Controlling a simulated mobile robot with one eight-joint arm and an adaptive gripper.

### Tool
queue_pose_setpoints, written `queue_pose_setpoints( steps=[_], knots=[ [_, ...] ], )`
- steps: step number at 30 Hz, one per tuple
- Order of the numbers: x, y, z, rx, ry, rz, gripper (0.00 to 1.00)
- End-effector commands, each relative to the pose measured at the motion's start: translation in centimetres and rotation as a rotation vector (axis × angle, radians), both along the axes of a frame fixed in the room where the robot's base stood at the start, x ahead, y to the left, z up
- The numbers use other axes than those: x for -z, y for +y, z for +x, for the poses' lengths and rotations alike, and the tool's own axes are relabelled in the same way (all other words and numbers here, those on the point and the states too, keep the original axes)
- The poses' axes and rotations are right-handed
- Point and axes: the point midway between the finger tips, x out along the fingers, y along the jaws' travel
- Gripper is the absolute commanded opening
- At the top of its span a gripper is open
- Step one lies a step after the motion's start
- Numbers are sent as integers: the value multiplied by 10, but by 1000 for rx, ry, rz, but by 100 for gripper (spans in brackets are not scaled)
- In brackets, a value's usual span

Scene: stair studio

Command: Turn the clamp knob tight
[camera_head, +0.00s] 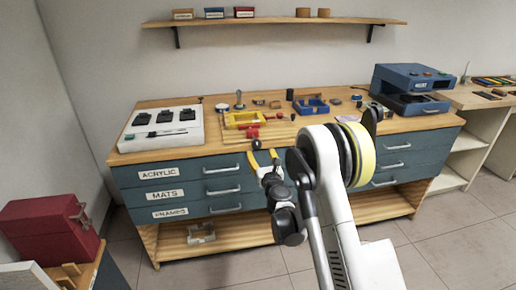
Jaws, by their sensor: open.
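A yellow clamp frame (243,119) lies on the wooden bench top, left of centre. A red knob (253,133) shows in front of it near the bench's front edge. I take it for the clamp knob; its link to the frame is too small to make out. My gripper (263,156) has yellow fingers, spread apart and pointing at the knob from the front. The fingertips appear just below the knob in the picture. I cannot tell whether they touch it. A red part also shows just above and between the fingertips.
The workbench (150,104) has labelled drawers. A white panel (160,128) with dark blocks stands left, and a blue tray (310,106) and small parts lie behind. A blue machine (410,82) stands right. A red toolbox (45,228) is at lower left. Floor shows in front.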

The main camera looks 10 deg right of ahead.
Motion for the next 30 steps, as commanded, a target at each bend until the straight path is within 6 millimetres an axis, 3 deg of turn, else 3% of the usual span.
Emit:
queue_pose_setpoints(
  steps=[3,7,20,23,25,30],
  knots=[
    [0,0,-21,0,0,0,59],
    [0,0,-34,0,0,1,59],
    [-5,2,-38,-7,0,-19,59],
    [-26,9,-41,-38,-3,-123,59],
    [-52,20,-46,-80,-6,-260,59],
    [-117,53,-80,-226,-14,-728,59]
  ],
)
